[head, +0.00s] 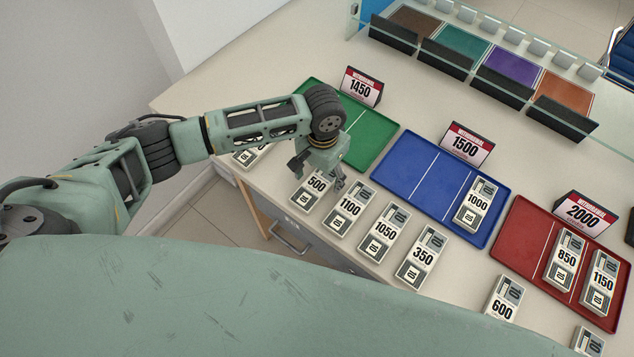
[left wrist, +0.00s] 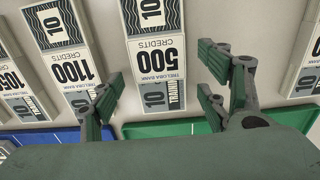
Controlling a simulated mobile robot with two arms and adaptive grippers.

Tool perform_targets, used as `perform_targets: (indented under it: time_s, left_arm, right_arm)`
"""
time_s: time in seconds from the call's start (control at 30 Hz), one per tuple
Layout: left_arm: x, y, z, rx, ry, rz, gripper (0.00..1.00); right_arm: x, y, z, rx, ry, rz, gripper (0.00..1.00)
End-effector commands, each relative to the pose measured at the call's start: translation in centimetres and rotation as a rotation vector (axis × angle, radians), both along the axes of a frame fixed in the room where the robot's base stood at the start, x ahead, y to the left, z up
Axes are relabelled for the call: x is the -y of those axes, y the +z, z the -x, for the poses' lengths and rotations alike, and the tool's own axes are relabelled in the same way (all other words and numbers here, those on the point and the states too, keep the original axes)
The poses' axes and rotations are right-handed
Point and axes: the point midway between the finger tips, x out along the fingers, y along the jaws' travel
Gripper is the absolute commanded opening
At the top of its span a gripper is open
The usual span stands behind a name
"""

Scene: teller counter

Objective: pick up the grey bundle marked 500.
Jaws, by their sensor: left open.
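The grey bundle marked 500 (head: 314,188) lies flat on the counter near its front edge. My left gripper (head: 318,174) is directly over it and partly hides it. My right gripper is in neither view.
The bundle marked 1100 (head: 349,208) lies close beside, then 1050 (head: 383,231) and 350 (head: 421,256). Another bundle (head: 250,155) is partly behind my arm. The green tray (head: 375,138) lies just behind, with blue (head: 405,171) and red (head: 520,230) trays to the right.

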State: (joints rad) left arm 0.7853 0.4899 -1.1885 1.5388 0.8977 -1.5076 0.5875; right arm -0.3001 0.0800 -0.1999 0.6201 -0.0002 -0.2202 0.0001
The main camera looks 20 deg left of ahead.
Motion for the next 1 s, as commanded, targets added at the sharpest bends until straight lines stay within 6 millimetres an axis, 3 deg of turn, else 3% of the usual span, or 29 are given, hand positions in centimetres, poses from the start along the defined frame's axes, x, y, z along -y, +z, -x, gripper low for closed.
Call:
perform_targets:
  time_s: [0.27,0.83,1.0]
  left_arm:
    - [0.02,-0.54,-0.02,0.002,-0.001,0.001,0.69]
    - [-0.01,-0.49,-0.03,0.002,0.000,0.001,0.21]
    - [0.01,-0.47,-0.05,0.003,0.000,0.001,0.19]
  right_arm:
    - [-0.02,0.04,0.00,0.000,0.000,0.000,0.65]
    - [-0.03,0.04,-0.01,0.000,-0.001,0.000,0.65]
    - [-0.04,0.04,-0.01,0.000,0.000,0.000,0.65]
